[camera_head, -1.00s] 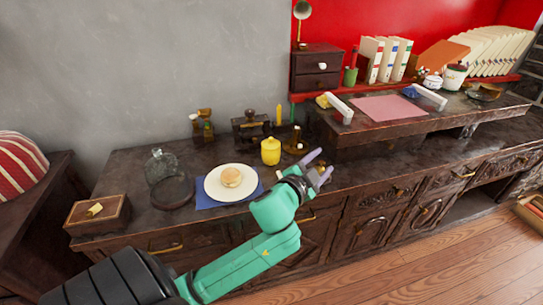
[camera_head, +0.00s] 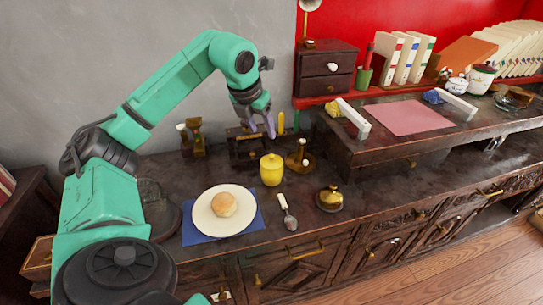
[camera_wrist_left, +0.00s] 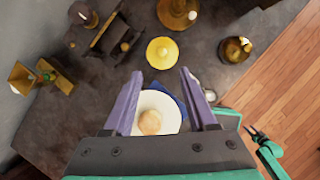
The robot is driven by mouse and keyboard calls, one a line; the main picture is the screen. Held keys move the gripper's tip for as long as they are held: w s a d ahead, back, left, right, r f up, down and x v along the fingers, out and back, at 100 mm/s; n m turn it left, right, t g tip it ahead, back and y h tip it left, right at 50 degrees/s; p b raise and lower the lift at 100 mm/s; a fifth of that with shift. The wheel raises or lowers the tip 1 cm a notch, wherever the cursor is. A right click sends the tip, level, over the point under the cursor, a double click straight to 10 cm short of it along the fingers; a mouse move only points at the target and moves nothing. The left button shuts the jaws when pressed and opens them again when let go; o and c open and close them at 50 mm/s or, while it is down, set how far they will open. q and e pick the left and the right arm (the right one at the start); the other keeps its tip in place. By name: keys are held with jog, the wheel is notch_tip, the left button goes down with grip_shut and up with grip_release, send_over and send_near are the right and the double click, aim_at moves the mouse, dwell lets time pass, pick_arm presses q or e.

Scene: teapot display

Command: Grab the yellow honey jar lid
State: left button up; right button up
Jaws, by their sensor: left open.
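The yellow honey jar (camera_head: 272,174) stands upright on the dark counter, with its yellow lid (camera_head: 271,160) on top. In the left wrist view the lid (camera_wrist_left: 162,53) shows from above, just beyond and between the fingertips. My left gripper (camera_head: 270,132) is open and empty, pointing down above the counter, higher than the jar and apart from it. Its two purple fingers (camera_wrist_left: 160,75) are spread wide in the left wrist view. A dark gripper on a green arm, apparently my right one (camera_wrist_left: 258,138), shows small at the right of that view; its jaws are unclear.
A plate with a bun (camera_head: 224,205) sits on a blue mat left of the jar. The raised shelf (camera_head: 400,148) is farther right.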

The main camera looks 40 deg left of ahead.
pick_arm(q)
send_near(271, 155)
jog(key=x, duration=0.8)
jog(key=shift+d, duration=0.15)
jog(key=shift+w+f, duration=0.15)
jog(key=shift+f, duration=0.15)
jog(key=shift+r, duration=0.1)
grip_shut()
pick_arm(e)
jog(key=shift+s+d+f, duration=0.15)
jog(key=shift+s+d, duration=0.55)
jog(key=shift+s, duration=0.3)
